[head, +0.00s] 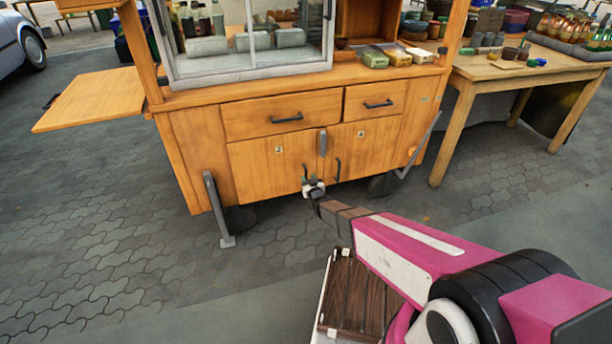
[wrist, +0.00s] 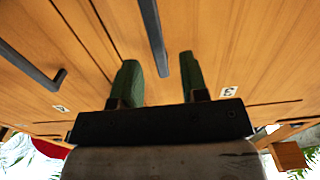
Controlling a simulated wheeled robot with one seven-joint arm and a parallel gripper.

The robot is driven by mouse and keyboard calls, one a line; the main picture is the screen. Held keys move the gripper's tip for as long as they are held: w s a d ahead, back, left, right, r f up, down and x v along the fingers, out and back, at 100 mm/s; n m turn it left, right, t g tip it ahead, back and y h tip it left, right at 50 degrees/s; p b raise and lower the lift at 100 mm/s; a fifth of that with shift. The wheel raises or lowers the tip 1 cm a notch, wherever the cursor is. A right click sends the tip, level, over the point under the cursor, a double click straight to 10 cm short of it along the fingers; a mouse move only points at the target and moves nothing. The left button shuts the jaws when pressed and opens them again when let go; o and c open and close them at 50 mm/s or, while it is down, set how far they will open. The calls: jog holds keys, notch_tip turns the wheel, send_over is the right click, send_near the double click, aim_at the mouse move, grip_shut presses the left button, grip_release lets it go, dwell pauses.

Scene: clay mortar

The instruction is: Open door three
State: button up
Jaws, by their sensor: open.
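Door three (head: 258,168) is the left of two lower cabinet doors on the wooden cart and looks shut. Its number label shows in the wrist view (wrist: 229,91), right of the fingers. A dark vertical bar handle (wrist: 153,35) runs between my fingers in the wrist view; in the head view the door's handle (head: 305,172) is partly hidden by my gripper. My gripper (head: 313,184) is at the bottom of the doors. Its two green fingers (wrist: 160,65) are open, one on each side of the handle's end. I cannot tell whether they touch it.
Door four (head: 362,152) is beside it, with its own handle (head: 337,169). A grey vertical bar (head: 322,142) sits between the doors. Two drawers (head: 283,114) are above. A grey prop leg (head: 217,208) stands at the left. Paving in front is clear to the left.

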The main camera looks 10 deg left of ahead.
aim_at(306, 175)
jog(key=shift+x, duration=1.95)
grip_shut()
jog(key=shift+d, duration=0.1)
